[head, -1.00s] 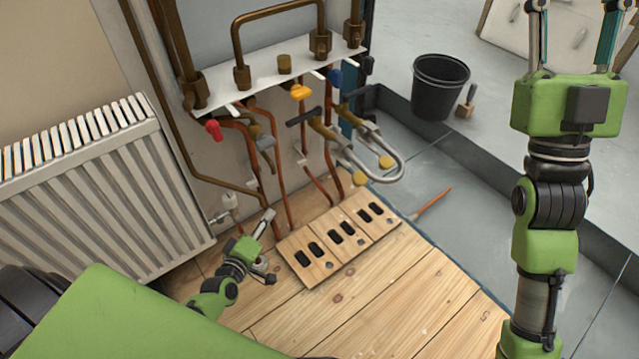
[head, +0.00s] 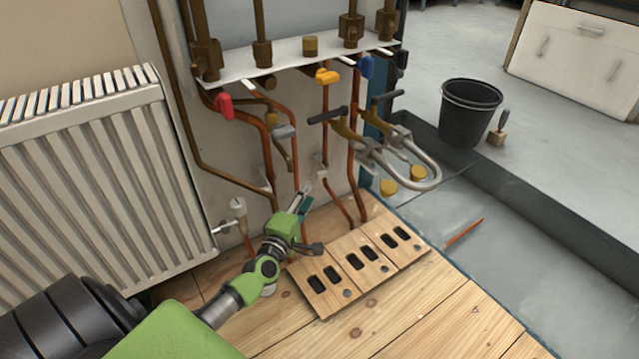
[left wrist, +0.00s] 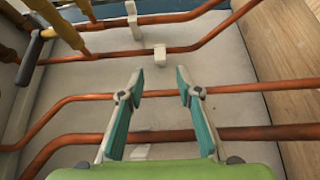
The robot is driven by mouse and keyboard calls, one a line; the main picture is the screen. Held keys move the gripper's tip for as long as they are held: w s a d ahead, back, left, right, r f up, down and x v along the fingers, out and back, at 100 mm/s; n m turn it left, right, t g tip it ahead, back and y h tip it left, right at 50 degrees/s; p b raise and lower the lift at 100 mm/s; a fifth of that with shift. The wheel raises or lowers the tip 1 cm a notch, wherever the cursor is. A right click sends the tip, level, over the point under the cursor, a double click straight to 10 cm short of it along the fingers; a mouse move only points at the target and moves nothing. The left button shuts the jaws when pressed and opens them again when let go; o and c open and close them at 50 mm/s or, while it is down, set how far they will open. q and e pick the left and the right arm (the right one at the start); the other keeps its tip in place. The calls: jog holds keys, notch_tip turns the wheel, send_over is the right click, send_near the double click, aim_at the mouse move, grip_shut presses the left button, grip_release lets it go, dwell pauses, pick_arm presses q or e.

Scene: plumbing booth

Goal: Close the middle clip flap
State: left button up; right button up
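White clips sit along the copper pipes on the wall. In the left wrist view a small white clip (left wrist: 160,54) stands in the middle, just beyond my fingertips, with another (left wrist: 134,20) farther off and a partly hidden white piece (left wrist: 140,152) close below. I cannot tell how the middle clip's flap stands. In the head view a white clip (head: 323,173) shows beside my left gripper (head: 303,200). My left gripper also shows in the left wrist view (left wrist: 160,84); its fingers are apart with nothing between them. My right gripper is out of view.
A slotted wooden board (head: 350,268) lies on the floor below the pipes. A white radiator (head: 100,180) stands left. A black bucket (head: 467,112) stands right.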

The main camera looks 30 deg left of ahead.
aim_at(319, 177)
pick_arm(q)
jog(key=b+x, duration=0.2)
jog(key=x, duration=0.5)
jog(key=shift+w+f, duration=0.15)
jog(key=shift+w, duration=0.1)
jog(key=shift+w+a+b, duration=0.1)
jog(key=shift+w+b, duration=0.25)
jog(key=shift+w, duration=0.2)
grip_shut()
